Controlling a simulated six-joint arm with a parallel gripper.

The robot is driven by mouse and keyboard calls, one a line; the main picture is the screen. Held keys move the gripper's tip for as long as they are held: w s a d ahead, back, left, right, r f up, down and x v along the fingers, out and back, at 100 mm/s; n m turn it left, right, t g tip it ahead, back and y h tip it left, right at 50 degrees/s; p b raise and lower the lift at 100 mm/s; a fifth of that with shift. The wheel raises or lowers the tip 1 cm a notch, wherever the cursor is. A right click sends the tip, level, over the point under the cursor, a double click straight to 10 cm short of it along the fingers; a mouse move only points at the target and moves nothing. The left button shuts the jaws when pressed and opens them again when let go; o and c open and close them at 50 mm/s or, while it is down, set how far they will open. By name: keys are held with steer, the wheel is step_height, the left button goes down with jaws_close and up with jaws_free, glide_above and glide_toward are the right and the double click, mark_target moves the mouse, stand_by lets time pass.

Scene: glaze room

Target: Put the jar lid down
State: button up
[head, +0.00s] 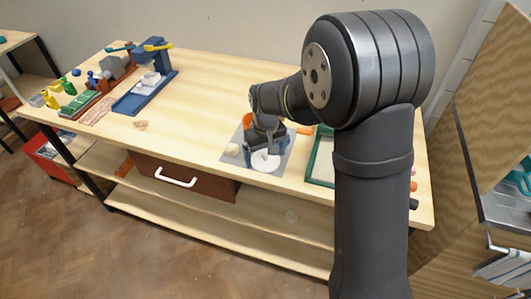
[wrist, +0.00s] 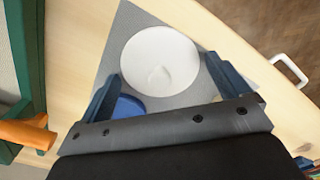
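A white round disc with a small raised knob-like shape, which looks like the jar lid (wrist: 160,52), lies flat on a grey mat (wrist: 215,25). It also shows in the head view (head: 264,162), below my gripper. My gripper (wrist: 163,67) has its two blue fingers apart, one near each side of the disc, with a narrow gap showing at the edges. In the head view, my gripper (head: 268,148) points down over the mat (head: 284,152). A rounded blue thing (wrist: 129,107) lies beside the left finger, mostly hidden by my gripper's body.
A small beige round thing (head: 232,150) lies at the mat's left. A green-framed tray (head: 318,165) stands to its right. An orange thing (head: 276,119) is behind my wrist. Blue and grey equipment (head: 148,85) fills the bench's left end. The bench between is mostly clear.

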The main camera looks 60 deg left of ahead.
mark_target(265, 154)
steer(key=shift+o, duration=0.3)
step_height(265, 154, up, 12)
steer(key=shift+r, duration=0.15)
stand_by(0.4)
step_height(265, 154, down, 12)
steer(key=shift+r, duration=1.75)
